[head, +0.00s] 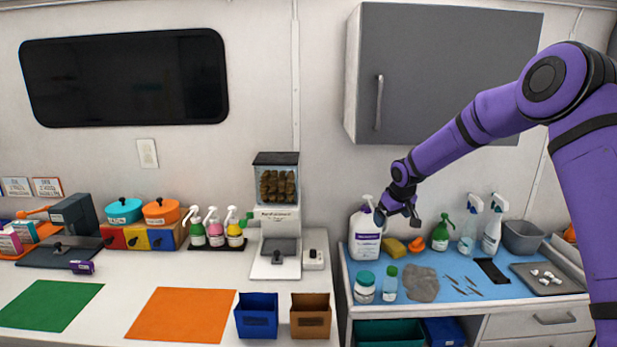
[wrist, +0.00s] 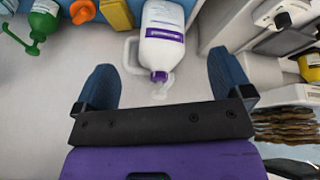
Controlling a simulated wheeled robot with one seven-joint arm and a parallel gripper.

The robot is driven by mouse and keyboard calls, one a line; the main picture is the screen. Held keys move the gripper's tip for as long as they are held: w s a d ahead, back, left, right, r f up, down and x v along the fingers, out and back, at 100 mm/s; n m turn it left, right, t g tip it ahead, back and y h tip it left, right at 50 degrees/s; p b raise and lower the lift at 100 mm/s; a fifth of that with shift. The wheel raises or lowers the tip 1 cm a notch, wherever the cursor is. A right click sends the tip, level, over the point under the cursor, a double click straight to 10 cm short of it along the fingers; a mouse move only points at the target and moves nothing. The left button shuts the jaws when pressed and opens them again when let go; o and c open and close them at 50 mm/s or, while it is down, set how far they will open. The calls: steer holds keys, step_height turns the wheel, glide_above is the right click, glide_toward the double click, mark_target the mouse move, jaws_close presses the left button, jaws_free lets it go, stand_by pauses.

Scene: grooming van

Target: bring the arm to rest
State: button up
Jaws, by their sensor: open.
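My purple arm reaches in from the right in the head view. My gripper (head: 398,216) is above the blue-topped counter, close to a white jug with a purple label (head: 366,236). In the wrist view my gripper (wrist: 162,90) shows its two blue fingers spread apart with nothing held. The white jug (wrist: 162,35) appears there beyond the fingers, its pump top pointing toward the gap. I cannot tell the exact distance between the jug and the fingers.
A yellow sponge (head: 395,247), a green spray bottle (head: 441,233) and white spray bottles (head: 493,236) stand near the gripper. A grey cabinet (head: 450,70) hangs above. A treat dispenser (head: 276,205) stands left. Orange (head: 182,314) and green (head: 48,304) mats lie on the left counter.

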steer(key=s+d+r+m+h, duration=0.2)
steer(key=s+d+r, duration=0.1)
steer(key=s+r, duration=2.05)
steer(key=s+d+m+t+y, duration=0.1)
steer(key=s+m, duration=0.1)
steer(key=s, duration=2.7)
steer(key=shift+d+m, duration=0.3)
steer(key=shift+d, duration=0.05)
steer(key=shift+w+r, duration=0.1)
